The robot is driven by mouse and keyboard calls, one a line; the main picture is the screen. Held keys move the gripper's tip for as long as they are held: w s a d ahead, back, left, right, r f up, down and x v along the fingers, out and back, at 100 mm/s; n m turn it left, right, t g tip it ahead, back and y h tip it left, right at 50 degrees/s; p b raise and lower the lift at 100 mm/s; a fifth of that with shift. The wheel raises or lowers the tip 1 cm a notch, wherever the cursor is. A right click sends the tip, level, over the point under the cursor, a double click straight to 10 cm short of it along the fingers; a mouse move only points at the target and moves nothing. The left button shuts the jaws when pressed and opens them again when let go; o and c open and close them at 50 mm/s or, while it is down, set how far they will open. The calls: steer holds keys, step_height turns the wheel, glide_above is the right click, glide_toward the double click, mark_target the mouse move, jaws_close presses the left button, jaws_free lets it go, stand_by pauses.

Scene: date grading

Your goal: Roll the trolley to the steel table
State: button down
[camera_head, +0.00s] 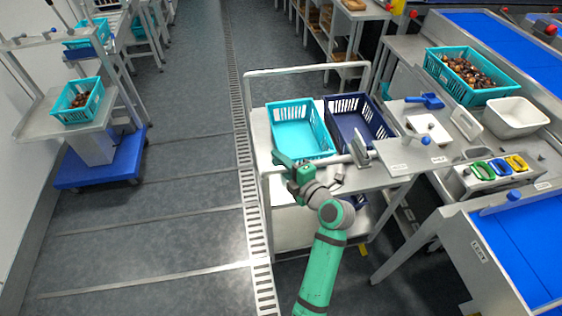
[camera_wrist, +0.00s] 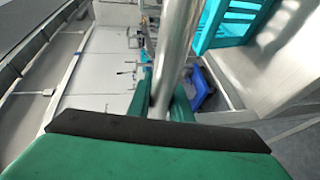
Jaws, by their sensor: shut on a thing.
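The trolley (camera_head: 256,135) is a steel cart with a raised rail at its far end and a lower deck. Its top deck carries a turquoise crate (camera_head: 299,130) and a navy crate (camera_head: 353,123), both seemingly empty. My gripper (camera_head: 287,164) is at its near end, shut on the steel handle bar (camera_wrist: 178,45), which runs between the fingers in the wrist view. The grip itself is partly hidden by the wrist in the head view. A steel table (camera_head: 400,180) with small tools stands close against the trolley's right side; I cannot tell whether they touch.
A turquoise crate of dates (camera_head: 440,62) and a white tub (camera_head: 515,117) stand on the right-hand bench. A scale stand with blue base (camera_head: 105,155) is at left. A drain grate (camera_head: 240,115) runs along the clear floor between. Steel shelving (camera_head: 345,22) stands ahead.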

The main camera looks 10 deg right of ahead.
steer(key=shift+w+d, duration=0.1)
steer(key=shift+d, duration=0.2)
steer(key=shift+d, duration=0.15)
steer(key=c, duration=1.6)
jaws_free()
steer(key=v, duration=1.1)
